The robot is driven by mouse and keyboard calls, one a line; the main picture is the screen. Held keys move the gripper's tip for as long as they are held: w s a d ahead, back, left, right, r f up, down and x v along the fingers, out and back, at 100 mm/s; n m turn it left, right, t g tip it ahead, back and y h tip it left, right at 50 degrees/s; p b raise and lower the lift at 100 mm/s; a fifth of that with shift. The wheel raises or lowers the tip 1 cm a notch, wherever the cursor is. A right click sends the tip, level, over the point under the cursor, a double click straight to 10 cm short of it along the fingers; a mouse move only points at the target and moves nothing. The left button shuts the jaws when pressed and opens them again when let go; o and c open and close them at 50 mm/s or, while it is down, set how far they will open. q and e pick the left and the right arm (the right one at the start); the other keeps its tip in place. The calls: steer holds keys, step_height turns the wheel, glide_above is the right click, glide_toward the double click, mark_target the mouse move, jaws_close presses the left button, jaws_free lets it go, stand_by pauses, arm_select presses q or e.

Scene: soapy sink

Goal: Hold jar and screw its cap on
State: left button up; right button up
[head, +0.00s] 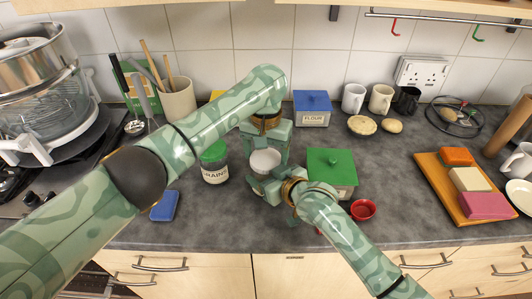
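A jar with a round white top (265,160) is near the middle of the counter, between my two grippers. My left gripper (267,150) comes down from behind it, with its fingers parted by about the width of the white top. I cannot tell whether they touch it. My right gripper (267,187) reaches in from the lower right and is around the jar's lower body, which it mostly hides. I cannot tell whether the white top is a separate cap or sits on the jar. A second jar, marked GRAINS (215,172), stands just left with a green lid.
A green-lidded box (331,165) stands close on the right, with a red bowl (363,210) beside it. A blue sponge (164,205) lies at the front left. A blue FLOUR box (312,110) is behind. An orange tray (462,205) is far right.

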arm_select(q)
steer(key=shift+o, duration=1.1)
steer(key=shift+s+d, duration=0.1)
steer(key=shift+d+r, duration=0.1)
steer(key=shift+d, duration=0.1)
step_height(320, 180, up, 3)
steer(key=shift+r, duration=0.1)
steer(key=shift+a+r, duration=0.25)
steer(key=shift+r, duration=0.35)
steer(key=shift+c, duration=0.3)
